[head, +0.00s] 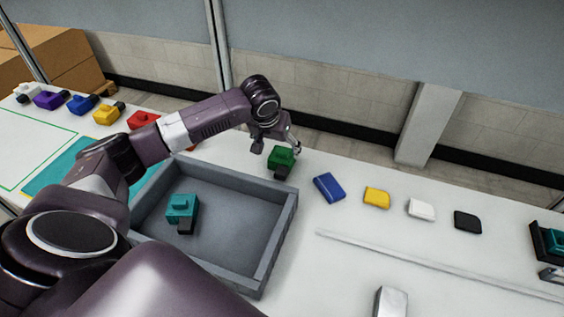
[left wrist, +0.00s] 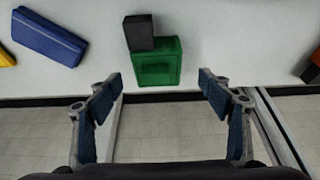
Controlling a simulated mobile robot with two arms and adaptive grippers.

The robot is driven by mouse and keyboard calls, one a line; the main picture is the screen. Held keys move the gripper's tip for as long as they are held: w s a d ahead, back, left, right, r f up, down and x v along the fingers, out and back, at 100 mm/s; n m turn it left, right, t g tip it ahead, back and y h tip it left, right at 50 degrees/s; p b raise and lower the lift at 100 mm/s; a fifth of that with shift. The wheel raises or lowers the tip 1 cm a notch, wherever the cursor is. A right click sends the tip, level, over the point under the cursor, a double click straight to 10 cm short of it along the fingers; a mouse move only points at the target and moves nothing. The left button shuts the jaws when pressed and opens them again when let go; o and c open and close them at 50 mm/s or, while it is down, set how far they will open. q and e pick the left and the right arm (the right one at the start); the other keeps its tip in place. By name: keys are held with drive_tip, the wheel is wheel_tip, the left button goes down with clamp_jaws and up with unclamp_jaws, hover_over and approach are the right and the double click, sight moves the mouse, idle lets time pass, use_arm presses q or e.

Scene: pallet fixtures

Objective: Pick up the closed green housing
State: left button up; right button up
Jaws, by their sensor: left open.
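The closed green housing (head: 281,158) stands on the white table just behind the grey tray, with a dark block at its front side. In the left wrist view the green housing (left wrist: 158,66) lies ahead of and between the fingers, its dark block (left wrist: 139,32) pointing away from them. My left gripper (head: 276,141) is open and close to the housing, at its back side. In the left wrist view both fingers of the left gripper (left wrist: 158,90) are spread wide, with nothing between them gripped. My right gripper is not clearly in view.
A grey tray (head: 275,240) holds a teal housing (head: 181,207). Blue (head: 329,187), yellow (head: 377,197), white (head: 421,209) and black (head: 467,221) pieces lie in a row to the right. Several coloured housings, including a red one (head: 144,120), stand at the left. A thin rail crosses the table.

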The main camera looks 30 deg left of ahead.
sight(280, 154)
use_arm(q)
drive_tip(key=p+x, duration=0.1)
drive_tip(key=x, duration=0.3)
drive_tip(key=shift+d+f, duration=0.15)
drive_tip(key=shift+f, duration=0.25)
drive_tip(key=shift+w+f, duration=0.2)
drive_tip(key=shift+f, duration=0.4)
use_arm(e)
drive_tip(key=shift+a+r, duration=0.45)
drive_tip(key=shift+r, duration=0.4)
use_arm(q)
drive_tip(key=shift+c, duration=0.5)
drive_tip(key=shift+r, duration=0.1)
drive_tip(key=c, duration=1.3)
use_arm(e)
drive_tip(key=shift+d, duration=0.35)
